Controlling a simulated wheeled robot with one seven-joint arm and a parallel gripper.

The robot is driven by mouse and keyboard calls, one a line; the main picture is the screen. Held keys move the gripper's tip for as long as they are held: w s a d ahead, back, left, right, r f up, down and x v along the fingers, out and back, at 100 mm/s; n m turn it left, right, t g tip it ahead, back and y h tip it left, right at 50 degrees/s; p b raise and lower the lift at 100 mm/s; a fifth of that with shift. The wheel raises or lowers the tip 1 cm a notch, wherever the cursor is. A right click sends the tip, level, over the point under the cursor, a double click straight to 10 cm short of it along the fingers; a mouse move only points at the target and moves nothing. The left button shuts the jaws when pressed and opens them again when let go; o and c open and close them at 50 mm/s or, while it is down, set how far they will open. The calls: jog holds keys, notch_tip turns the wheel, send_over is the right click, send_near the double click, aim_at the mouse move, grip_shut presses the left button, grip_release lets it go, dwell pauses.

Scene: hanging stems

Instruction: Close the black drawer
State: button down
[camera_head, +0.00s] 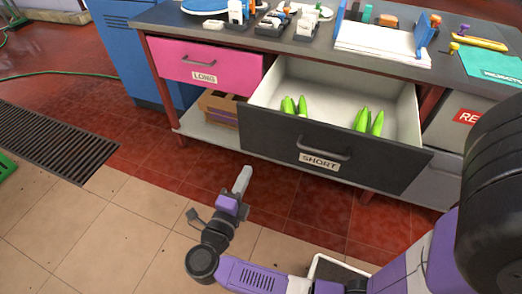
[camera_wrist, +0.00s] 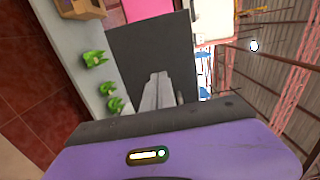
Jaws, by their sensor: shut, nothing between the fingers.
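The black drawer (camera_head: 335,160), labelled SHORT, is pulled out from under the workbench. In the wrist view the fingers (camera_wrist: 155,92) point at a dark panel (camera_wrist: 150,50) that looks like the drawer front. I cannot tell how wide the gap to it is.
A pink drawer (camera_head: 207,63), labelled LONG, is shut at the left. A cardboard box (camera_head: 219,106) sits on the shelf below it. The workbench top (camera_head: 310,45) carries several items. Green things (camera_wrist: 95,58) lie on a pale surface in the wrist view.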

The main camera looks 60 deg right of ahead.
send_near(269, 134)
jog(key=d, duration=0.7)
jog(key=shift+w+b, duration=0.4)
jog(key=shift+m+g, duration=0.3)
jog(key=shift+d+r, duration=0.1)
jog(key=shift+d, duration=0.4)
jog(key=d+b, duration=0.1)
jog(key=d, duration=0.8)
jog(key=w+d+b, duration=0.1)
jog(key=d, duration=0.8)
jog(key=w+d+b, duration=0.1)
jog(key=d, duration=0.8)
jog(key=shift+w+d, duration=0.15)
jog(key=shift+d, duration=0.55)
jog(key=shift+d+r, duration=0.1)
jog(key=shift+d, duration=0.05)
